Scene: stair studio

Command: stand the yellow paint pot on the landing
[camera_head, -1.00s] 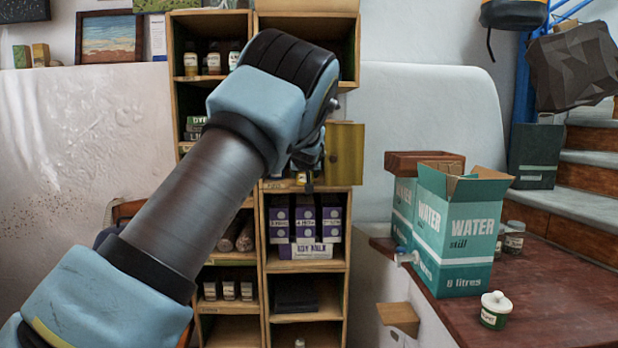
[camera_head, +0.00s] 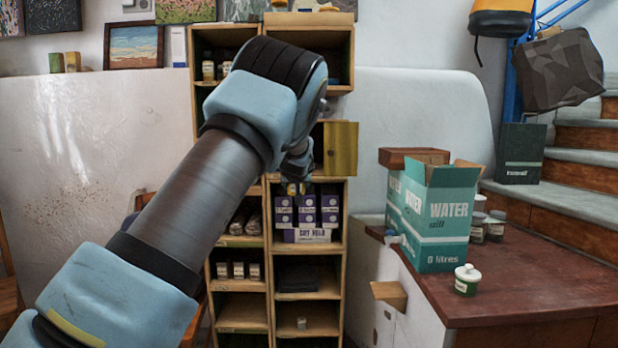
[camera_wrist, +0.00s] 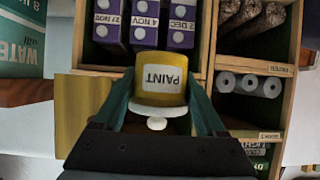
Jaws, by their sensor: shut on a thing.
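The yellow paint pot (camera_wrist: 160,80) has a white "PAINT" label and a pale lid knob. In the wrist view it sits between the two green fingers of my gripper (camera_wrist: 160,92), which is shut on it. Its label is inverted like the other lettering there, so the pot looks upright. In the head view my gripper (camera_head: 294,186) is in front of the shelf unit, and the pot is mostly hidden. The reddish-brown wooden top (camera_head: 552,272) at the right, beside the stairs, looks like the landing; my gripper is well left of it.
A teal water box (camera_head: 447,225) stands on the wooden top with a small green-labelled jar (camera_head: 467,280) in front and more jars (camera_head: 495,226) behind. An open shelf door (camera_head: 340,148) is near my arm. The wooden top's front right is clear.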

